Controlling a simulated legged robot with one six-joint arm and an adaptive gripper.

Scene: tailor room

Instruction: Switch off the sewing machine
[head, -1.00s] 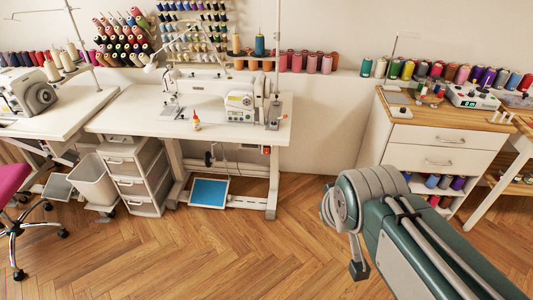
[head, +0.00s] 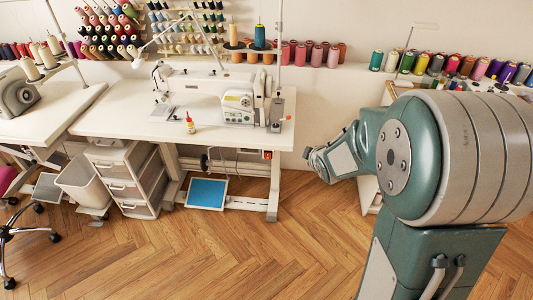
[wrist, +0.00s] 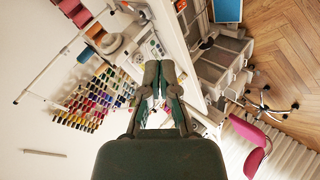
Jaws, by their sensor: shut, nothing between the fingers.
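The white sewing machine (head: 238,106) stands on the right half of its white table (head: 110,118) in the head view. A small orange-red spot (head: 267,155), possibly the switch, shows under the table's right end; its position cannot be read. My gripper (head: 318,165) is right of the table, apart from it, and partly turned away from the head camera. In the wrist view, my gripper (wrist: 160,88) is shut and empty, and its fingers hide part of the table area.
A small red-tipped bottle (head: 190,123) stands on the table. Below are a drawer unit (head: 130,185), a bin (head: 85,182) and a blue pedal (head: 207,193). Thread spools line the wall. My arm hides much of the right-hand cabinet. Open wooden floor (head: 190,250) lies in front.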

